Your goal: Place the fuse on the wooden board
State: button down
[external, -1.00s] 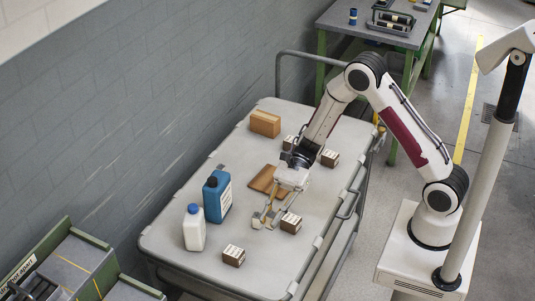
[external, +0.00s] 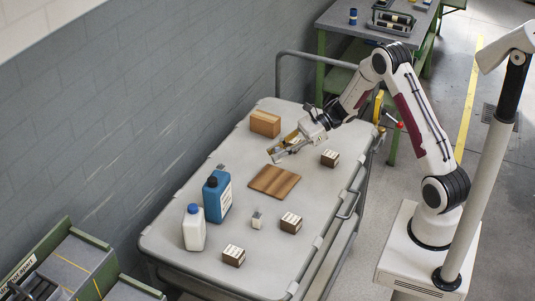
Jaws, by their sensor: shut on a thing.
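The wooden board (external: 274,181) lies flat on the grey cart top, near its middle, with nothing on it. A small pale, greyish piece (external: 257,219) stands in front of the board; it may be the fuse, but it is too small to be sure. My gripper (external: 275,154) is behind the board, low over the cart and angled to the left. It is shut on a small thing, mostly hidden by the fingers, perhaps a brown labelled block. I cannot tell whether that thing touches the cart.
Small labelled blocks stand at the right (external: 330,158), front right (external: 291,222) and front (external: 234,256). A blue bottle (external: 217,196) and a white bottle (external: 194,229) stand left of the board.

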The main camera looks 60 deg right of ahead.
jog(key=shift+w+d+r+m+h, duration=0.2)
jog(key=shift+w+d+m+h, duration=0.25)
jog(key=shift+w+d, duration=0.3)
jog(key=shift+f, duration=0.1)
send_over(275, 180)
jog(key=shift+f, duration=3.05)
jog(key=shift+f, duration=1.85)
jog(key=shift+f, duration=0.15)
jog(key=c, duration=1.9)
grip_release()
